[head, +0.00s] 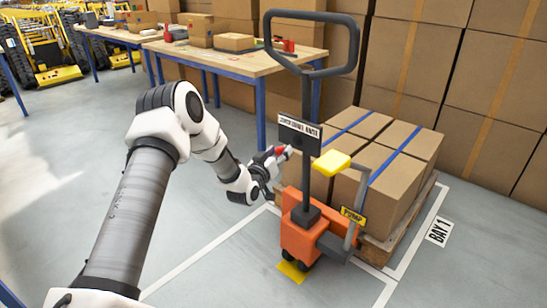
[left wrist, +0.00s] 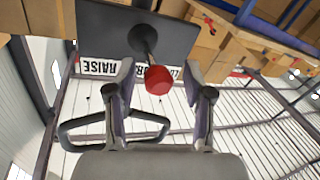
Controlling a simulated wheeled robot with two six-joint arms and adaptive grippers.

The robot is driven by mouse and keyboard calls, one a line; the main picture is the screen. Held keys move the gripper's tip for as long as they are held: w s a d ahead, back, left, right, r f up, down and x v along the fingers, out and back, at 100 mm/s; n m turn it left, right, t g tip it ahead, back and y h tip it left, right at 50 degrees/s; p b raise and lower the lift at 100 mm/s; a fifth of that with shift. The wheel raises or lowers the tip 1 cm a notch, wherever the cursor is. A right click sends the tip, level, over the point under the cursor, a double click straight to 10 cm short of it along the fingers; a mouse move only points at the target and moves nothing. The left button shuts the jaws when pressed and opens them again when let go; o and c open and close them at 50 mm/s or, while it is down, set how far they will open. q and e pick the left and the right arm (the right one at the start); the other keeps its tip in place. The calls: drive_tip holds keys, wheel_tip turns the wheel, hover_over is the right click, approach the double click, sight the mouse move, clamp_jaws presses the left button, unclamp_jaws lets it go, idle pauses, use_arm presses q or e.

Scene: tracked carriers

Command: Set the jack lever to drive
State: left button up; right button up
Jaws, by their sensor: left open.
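The orange pallet jack (head: 300,240) stands in front of a loaded pallet, with a tall dark handle (head: 306,90). A dark plate with a white label strip (head: 299,128) sits on the handle post. The jack lever's red knob (head: 281,151) sticks out below the plate. In the left wrist view the red knob (left wrist: 158,80) hangs from a short stem over the middle of the label, hiding part of it; "RAISE" reads upside down at left. My left gripper (head: 276,160) is open at the knob, which shows between its fingertips (left wrist: 158,82) with gaps on both sides.
A yellow pedal (head: 331,162) on a grey bar marked PUMP (head: 353,216) is right of the post. Boxes on a wooden pallet (head: 380,250) stand behind. A wooden workbench (head: 232,62) is at the back.

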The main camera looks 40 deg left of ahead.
use_arm(q)
drive_tip(key=s+d, duration=0.2)
drive_tip(key=s, duration=0.9)
drive_tip(key=shift+s, duration=0.25)
